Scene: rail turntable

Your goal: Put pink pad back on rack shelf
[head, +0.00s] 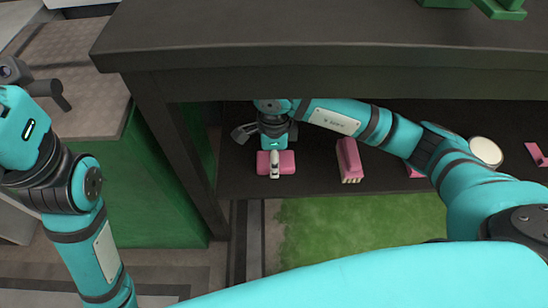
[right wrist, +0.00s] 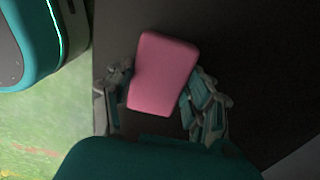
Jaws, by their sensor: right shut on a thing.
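The pink pad (head: 287,156) is a small rounded block at the left end of the dark lower rack shelf (head: 312,182). My right gripper (head: 275,160) reaches in under the upper board and is shut on the pad. In the right wrist view, the pad (right wrist: 163,75) sits tilted between the two fingers of my right gripper (right wrist: 160,98), over the dark shelf surface. I cannot tell whether the pad touches the shelf. My left arm stands at the left, outside the rack; its gripper does not show clearly.
A pink brush-like block (head: 348,160) lies to the right of the pad, with other pink items (head: 537,153) farther right. A white round item (head: 486,152) is beside my right arm. The rack's thick upper board (head: 300,45) overhangs the shelf, and its dark leg (head: 178,150) stands left.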

